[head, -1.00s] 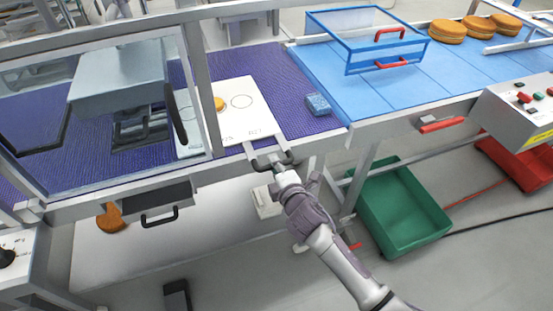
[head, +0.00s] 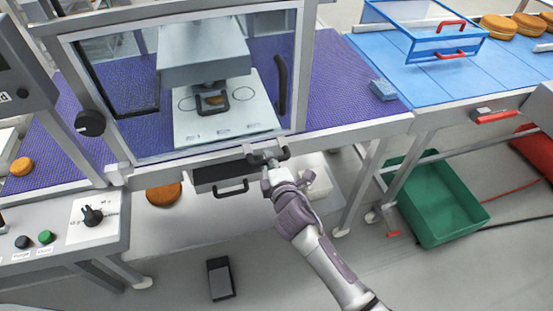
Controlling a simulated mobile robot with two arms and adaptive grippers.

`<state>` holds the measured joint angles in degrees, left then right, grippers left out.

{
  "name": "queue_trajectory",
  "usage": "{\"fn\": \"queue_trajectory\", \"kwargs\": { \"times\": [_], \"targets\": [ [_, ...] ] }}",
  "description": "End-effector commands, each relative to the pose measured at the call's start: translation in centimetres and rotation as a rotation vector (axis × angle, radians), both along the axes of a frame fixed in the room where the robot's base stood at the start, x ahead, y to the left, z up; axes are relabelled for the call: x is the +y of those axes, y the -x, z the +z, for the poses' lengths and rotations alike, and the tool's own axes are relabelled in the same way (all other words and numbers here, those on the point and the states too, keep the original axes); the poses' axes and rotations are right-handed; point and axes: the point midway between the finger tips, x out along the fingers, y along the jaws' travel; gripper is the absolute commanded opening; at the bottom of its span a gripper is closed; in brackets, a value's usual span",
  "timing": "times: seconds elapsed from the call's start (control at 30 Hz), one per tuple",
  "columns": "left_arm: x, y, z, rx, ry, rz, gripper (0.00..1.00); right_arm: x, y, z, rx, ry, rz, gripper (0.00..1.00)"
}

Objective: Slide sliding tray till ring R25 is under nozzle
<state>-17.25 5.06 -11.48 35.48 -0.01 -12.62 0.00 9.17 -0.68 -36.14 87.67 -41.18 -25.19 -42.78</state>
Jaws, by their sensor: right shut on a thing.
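The white sliding tray (head: 240,122) lies on the purple belt, behind the clear door of the machine. It shows a drawn ring (head: 187,103) at left, another ring (head: 243,97) at right, and a small orange round piece (head: 213,101) between them. The labels along its front edge are too small to read, so I cannot tell which ring is R25. The grey nozzle head (head: 205,62) is above the middle of the tray; its lower part and a black handle partly hide the orange piece. My right gripper (head: 268,158) is shut on the tray's dark handle (head: 284,153) at the front rail.
The clear door has a black handle (head: 280,84). A dark drawer (head: 222,176) sits just below left of my right gripper. A green crate (head: 437,203) stands on the floor at right.

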Motion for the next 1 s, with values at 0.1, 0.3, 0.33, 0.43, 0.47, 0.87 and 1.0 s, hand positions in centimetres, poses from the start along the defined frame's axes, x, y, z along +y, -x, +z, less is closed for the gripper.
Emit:
{"fn": "queue_trajectory", "kwargs": {
  "times": [0.1, 0.3, 0.33, 0.43, 0.47, 0.87, 1.0],
  "targets": [
    [-0.4, 0.0, -0.2, -0.001, 0.005, 0.002, 0.4, 0.6, 0.2, -0.2, 0.003, -0.001, -0.002, 0.0],
    [-1.3, -0.1, -0.3, -0.001, 0.015, 0.005, 0.4, 1.0, 0.4, -0.2, 0.004, 0.0, -0.002, 0.0],
    [-1.2, -0.1, -0.3, -0.001, 0.015, 0.005, 0.4, 1.0, 0.4, -0.2, 0.004, 0.001, -0.002, 0.0],
    [-1.2, -0.1, -0.3, -0.001, 0.015, 0.005, 0.4, 1.0, 0.4, -0.2, 0.004, 0.001, -0.002, 0.0],
    [-1.2, -0.1, -0.3, -0.001, 0.014, 0.005, 0.4, 1.0, 0.4, -0.2, 0.004, 0.001, -0.003, 0.0],
    [-0.7, -0.1, -0.2, -0.002, 0.008, 0.003, 0.4, 1.0, 0.3, -0.1, 0.003, 0.0, -0.002, 0.43],
    [-0.6, -0.1, -0.2, -0.002, 0.008, 0.002, 0.4, 1.0, 0.3, 0.0, 0.002, 0.0, -0.002, 0.43]
  ]
}}
